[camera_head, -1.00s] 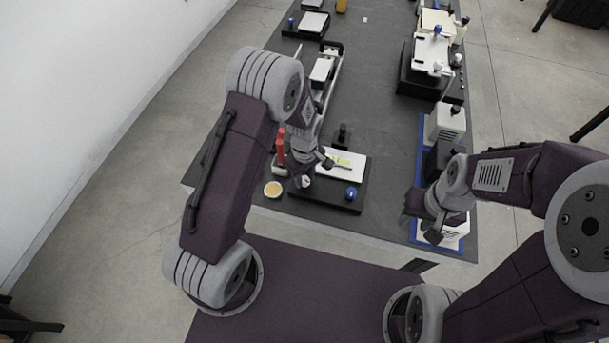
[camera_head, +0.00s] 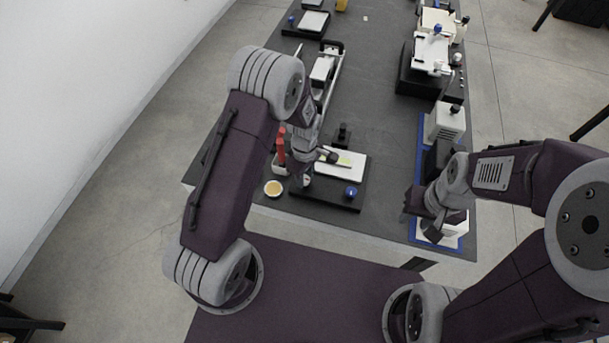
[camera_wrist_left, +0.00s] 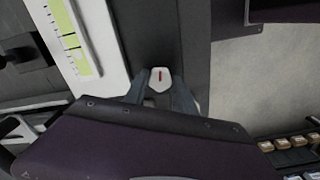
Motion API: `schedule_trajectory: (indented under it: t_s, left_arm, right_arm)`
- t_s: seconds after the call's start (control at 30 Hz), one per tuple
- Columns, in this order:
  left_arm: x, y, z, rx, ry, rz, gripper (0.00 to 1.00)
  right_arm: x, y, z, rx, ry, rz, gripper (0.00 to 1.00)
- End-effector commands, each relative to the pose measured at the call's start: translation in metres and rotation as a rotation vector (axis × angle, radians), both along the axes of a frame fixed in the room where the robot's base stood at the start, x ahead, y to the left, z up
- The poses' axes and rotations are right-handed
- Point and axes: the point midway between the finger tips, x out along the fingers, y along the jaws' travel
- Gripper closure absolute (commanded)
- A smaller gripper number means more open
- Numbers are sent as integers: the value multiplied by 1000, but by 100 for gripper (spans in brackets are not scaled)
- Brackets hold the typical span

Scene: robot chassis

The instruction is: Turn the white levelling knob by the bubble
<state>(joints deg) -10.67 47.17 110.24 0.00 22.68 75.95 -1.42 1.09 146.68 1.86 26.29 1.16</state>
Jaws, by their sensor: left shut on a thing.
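The white levelling knob (camera_wrist_left: 160,76) has a red mark on its top and sits on the dark base beside the white plate (camera_wrist_left: 101,35). My left gripper (camera_wrist_left: 163,92) is shut on the knob, with a finger on each side, in the left wrist view. The yellow-green bubble level (camera_wrist_left: 69,38) lies on the plate; the bubble itself is too small to make out. In the head view, my left gripper (camera_head: 306,177) is at the near left corner of the dark base (camera_head: 313,191) and mostly covers the knob. My right gripper (camera_head: 431,222) hangs at the right over a white box.
A blue knob (camera_head: 351,192) is on the same base at its near right. A yellow round dish (camera_head: 273,188) and a red upright object (camera_head: 281,148) stand close left of my left gripper. The white box (camera_head: 455,228) is on a blue mat.

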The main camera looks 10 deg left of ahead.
Motion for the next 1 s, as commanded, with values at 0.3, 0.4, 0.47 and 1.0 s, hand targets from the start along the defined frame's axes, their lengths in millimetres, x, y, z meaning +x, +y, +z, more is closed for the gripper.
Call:
schedule_trajectory:
  t_s: [0.3, 0.4, 0.47, 1.0]
  left_arm:
    - [2, 0, 1, -1, -5, -1, 46]
    - [1, 0, 1, -1, -4, -1, 46]
    - [1, 0, 3, -1, -4, -1, 46]
    - [1, -1, 91, -1, -6, -1, 46]
  right_arm:
    - [0, 0, 0, 0, 0, 0, 64]
    - [0, 0, 0, 0, 0, 0, 64]
    - [0, 0, 0, 0, 0, 0, 64]
    - [0, 0, -3, 0, 0, 0, 64]
